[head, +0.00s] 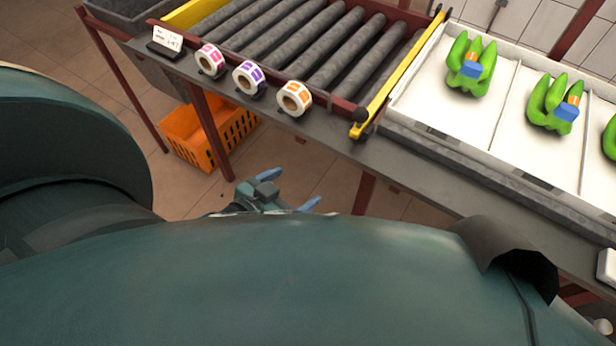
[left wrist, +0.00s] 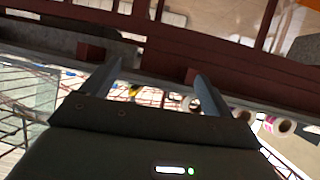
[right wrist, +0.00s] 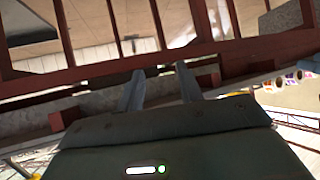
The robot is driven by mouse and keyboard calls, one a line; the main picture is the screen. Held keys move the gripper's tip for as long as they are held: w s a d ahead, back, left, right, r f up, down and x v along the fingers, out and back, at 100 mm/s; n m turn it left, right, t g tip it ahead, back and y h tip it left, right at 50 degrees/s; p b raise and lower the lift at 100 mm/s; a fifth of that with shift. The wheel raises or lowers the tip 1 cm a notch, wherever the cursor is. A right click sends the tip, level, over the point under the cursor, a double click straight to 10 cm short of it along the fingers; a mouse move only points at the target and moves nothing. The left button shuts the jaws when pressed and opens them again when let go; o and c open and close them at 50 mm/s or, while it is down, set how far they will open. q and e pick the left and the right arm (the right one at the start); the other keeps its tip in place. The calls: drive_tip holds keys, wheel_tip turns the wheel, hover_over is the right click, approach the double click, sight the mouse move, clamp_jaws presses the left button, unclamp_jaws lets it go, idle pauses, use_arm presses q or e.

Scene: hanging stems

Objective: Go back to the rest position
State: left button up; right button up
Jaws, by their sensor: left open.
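My left gripper (head: 290,190) shows in the head view below the edge of the grey table, partly hidden behind my own teal arm. Its two bluish fingers are apart with nothing between them. The left wrist view also shows this open, empty gripper (left wrist: 158,78), with the table's underside and red frame beyond it. My right gripper (right wrist: 160,80) shows in the right wrist view, its fingers apart by a smaller gap and empty. Red frame bars are beyond it. I cannot make out the right gripper in the head view.
A grey table (head: 335,150) carries a roller conveyor (head: 290,40), several label rolls (head: 293,98) and a white tray (head: 445,125) with green stem bunches (head: 470,65). An orange crate (head: 190,140) stands on the floor underneath. Red table legs (head: 210,130) stand near my left gripper.

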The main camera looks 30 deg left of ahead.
use_arm(q)
drive_tip(key=s+d+f+m+g, duration=0.1)
drive_tip(key=s+d+f+g, duration=0.1)
drive_tip(key=d, duration=0.4)
drive_tip(key=shift+s+d+f+h+p, duration=0.3)
drive_tip(key=shift+s+d+f+p, duration=0.15)
drive_tip(key=shift+s+f, duration=0.3)
use_arm(e)
drive_tip(key=shift+s+d+f, duration=0.15)
drive_tip(key=shift+d, duration=0.15)
use_arm(q)
drive_tip(key=shift+w, duration=0.1)
drive_tip(key=shift+c, duration=0.5)
use_arm(e)
drive_tip(key=shift+a, duration=0.1)
